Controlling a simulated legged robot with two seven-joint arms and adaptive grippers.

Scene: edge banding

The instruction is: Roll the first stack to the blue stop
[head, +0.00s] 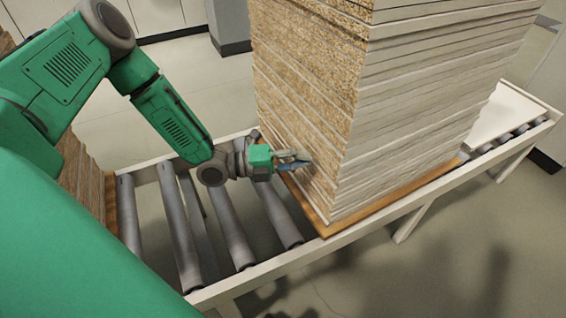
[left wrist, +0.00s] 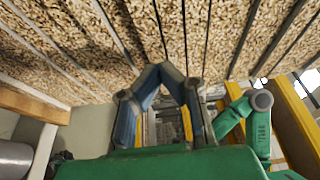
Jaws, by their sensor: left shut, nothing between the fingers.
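A tall stack of chipboard panels with pale edges (head: 400,110) stands on a brown base board (head: 400,204) on the roller conveyor. My left gripper (head: 306,158) is shut and empty, its fingertips at the lower left face of this stack. Whether they touch it I cannot tell. In the left wrist view the shut fingers (left wrist: 160,72) show in front of the speckled panel faces (left wrist: 110,40). A second stack (head: 82,185) shows at the far left, partly hidden behind my green arm. My right gripper is not in view. No blue stop can be made out.
Bare grey rollers (head: 228,222) lie between the two stacks. The conveyor's pale side rail (head: 250,278) runs along the near side. A white board (head: 505,112) lies on the conveyor beyond the tall stack. The floor in front is clear.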

